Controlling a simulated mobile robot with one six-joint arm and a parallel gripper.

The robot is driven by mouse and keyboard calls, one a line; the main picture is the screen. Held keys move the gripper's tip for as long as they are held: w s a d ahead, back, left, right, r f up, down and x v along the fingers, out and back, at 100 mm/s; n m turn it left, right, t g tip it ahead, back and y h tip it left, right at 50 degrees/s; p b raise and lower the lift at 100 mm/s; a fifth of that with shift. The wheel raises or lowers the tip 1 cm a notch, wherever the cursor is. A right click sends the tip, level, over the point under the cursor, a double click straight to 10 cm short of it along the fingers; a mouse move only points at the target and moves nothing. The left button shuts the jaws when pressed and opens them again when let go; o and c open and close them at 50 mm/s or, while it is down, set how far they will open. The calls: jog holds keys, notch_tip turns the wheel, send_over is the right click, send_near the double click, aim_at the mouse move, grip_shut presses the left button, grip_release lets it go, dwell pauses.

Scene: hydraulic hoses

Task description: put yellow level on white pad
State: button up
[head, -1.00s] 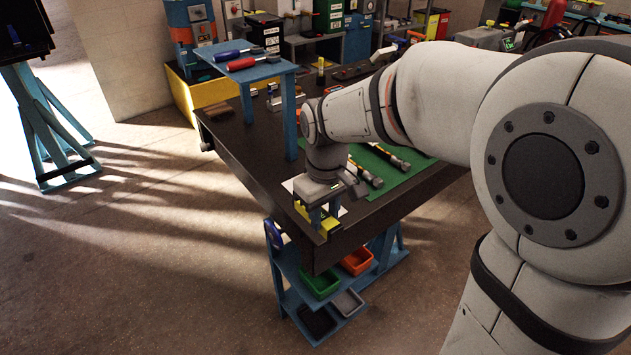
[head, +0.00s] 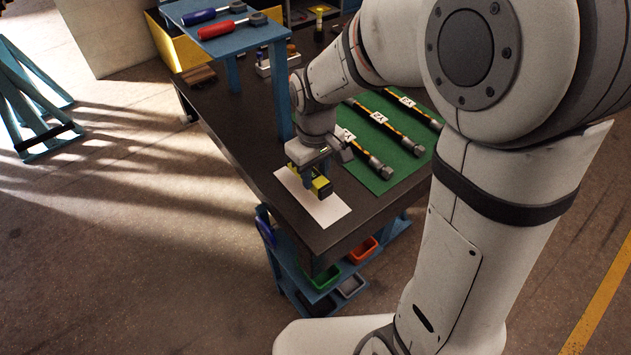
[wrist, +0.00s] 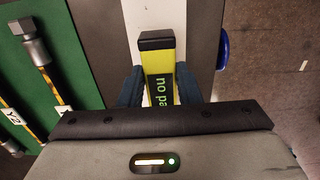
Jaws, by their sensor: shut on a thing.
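The yellow level (head: 321,187) has a dark end cap and is held between the fingers of my gripper (head: 309,177). In the wrist view the level (wrist: 159,72) points away from the palm, with part of a green label showing. My gripper (wrist: 159,88) is shut on it with a blue-grey finger on each side. The white pad (head: 323,208) lies flat on the dark table's near corner. The level is over the pad; whether it touches the pad cannot be told. The pad also shows beyond the level in the wrist view (wrist: 148,14).
A green mat (head: 385,145) with several hoses (head: 362,149) lies right of the pad. A blue raised shelf (head: 225,38) with screwdrivers stands at the back left of the table (head: 235,125). Small bins (head: 322,276) sit on a lower shelf below the table's edge.

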aim_at(316, 177)
jog(key=shift+d+f, duration=0.1)
jog(key=shift+f, duration=1.75)
jog(key=shift+f, duration=0.2)
jog(key=o, duration=1)
notch_tip(316, 177, up, 12)
jog(key=shift+r, duration=0.2)
jog(key=s+d+m+t, duration=0.1)
jog(key=s+d+m, duration=0.1)
jog(key=s+d, duration=0.2)
jog(key=s+d+m, duration=0.2)
jog(key=s+d, duration=0.2)
jog(key=s+d+m+t, duration=0.1)
jog(key=s+d+m, duration=0.1)
jog(key=s+d, duration=0.2)
jog(key=shift+s+r+m+t, duration=0.1)
jog(key=shift+m+t, duration=0.2)
jog(key=shift+m, duration=0.1)
